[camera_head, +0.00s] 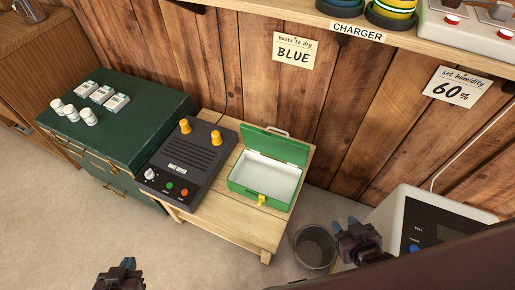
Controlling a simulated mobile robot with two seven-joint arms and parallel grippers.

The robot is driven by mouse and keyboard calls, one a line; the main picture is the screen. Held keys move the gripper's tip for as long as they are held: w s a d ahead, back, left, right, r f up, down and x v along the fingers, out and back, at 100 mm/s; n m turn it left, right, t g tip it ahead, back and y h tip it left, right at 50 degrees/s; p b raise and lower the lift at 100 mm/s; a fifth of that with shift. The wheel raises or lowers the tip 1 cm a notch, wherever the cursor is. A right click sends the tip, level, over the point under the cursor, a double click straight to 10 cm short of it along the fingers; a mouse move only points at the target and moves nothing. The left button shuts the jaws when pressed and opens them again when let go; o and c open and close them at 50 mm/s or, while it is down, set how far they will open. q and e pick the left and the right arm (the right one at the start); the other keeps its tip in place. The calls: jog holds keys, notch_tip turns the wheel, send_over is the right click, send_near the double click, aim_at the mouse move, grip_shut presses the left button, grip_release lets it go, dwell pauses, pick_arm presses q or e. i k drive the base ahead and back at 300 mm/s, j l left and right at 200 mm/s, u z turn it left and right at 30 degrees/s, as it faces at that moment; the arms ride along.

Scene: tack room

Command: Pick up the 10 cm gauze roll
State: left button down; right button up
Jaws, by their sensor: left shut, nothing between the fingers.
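Three small white rolls stand in a row on the green cabinet at the left: a left one (57,105), a middle one (71,113) and a right one (88,117). They look like gauze rolls. Any size marking is too small to read, so I cannot tell which is the 10 cm one. My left gripper (127,264) is low in the picture over the floor, shut and empty, well apart from the rolls. My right gripper (349,224) is by the grey bin, far from the rolls; its jaw opening is unclear.
A boot dryer (180,165) and an open green box (262,201), empty inside, are on the wooden table (225,225). A grey bin (314,247) stands at the table's right.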

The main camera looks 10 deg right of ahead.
aim_at(86, 114)
jog(key=k+j, duration=0.15)
jog(key=j, duration=0.25)
jog(key=k+j+z, duration=0.1)
jog(key=j, duration=0.3)
jog(key=k+j, duration=0.15)
jog(key=j, duration=0.25)
jog(key=k+j+z, duration=0.1)
jog(key=j, duration=0.3)
jog(key=k+j+z, duration=0.1)
jog(key=j, duration=0.3)
jog(key=j+z, duration=0.1)
jog(key=j, duration=0.35)
jog(key=k+j, duration=0.1)
jog(key=j, duration=0.3)
jog(key=k+j+z, duration=0.15)
jog(key=j, duration=0.25)
jog(key=j+z, duration=0.1)
jog(key=j, duration=0.35)
jog(key=j+z, duration=0.1)
jog(key=j, duration=0.3)
jog(key=k+j, duration=0.15)
jog(key=j, duration=0.3)
jog(key=j+z, duration=0.15)
jog(key=j, duration=0.25)
jog(key=k+j+z, duration=0.1)
jog(key=j, duration=0.3)
jog(key=k, duration=0.05)
